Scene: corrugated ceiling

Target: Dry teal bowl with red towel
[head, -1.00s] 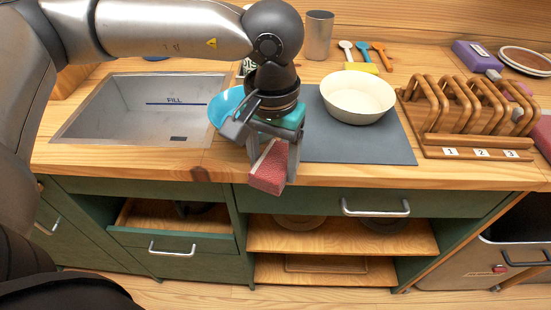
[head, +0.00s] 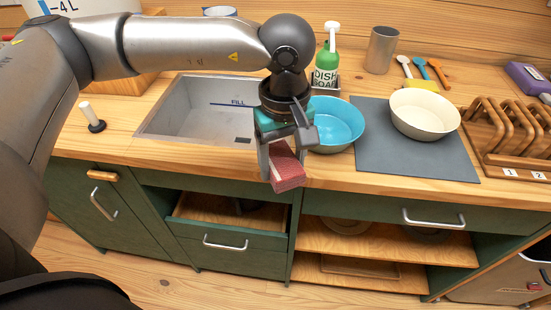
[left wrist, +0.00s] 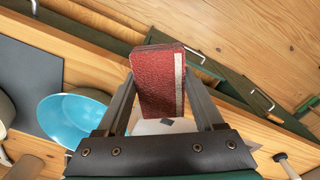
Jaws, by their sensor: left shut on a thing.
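The teal bowl (head: 338,124) stands upright on the counter between the sink and the grey mat, partly behind my left gripper; it also shows in the left wrist view (left wrist: 72,122). My left gripper (head: 284,180) is shut on the folded red towel (head: 287,168), which hangs between its fingers in front of the counter's front edge. In the left wrist view the towel (left wrist: 158,82) has a pale stripe along one side. The towel and the bowl are apart. My right gripper is not in view.
A cream bowl (head: 424,113) rests on the grey mat (head: 400,160). A wooden rack (head: 500,135) stands at the right. A green dish soap bottle (head: 326,66) stands behind the teal bowl. The sink (head: 200,112) is at the left, and a drawer (head: 222,236) below stands open.

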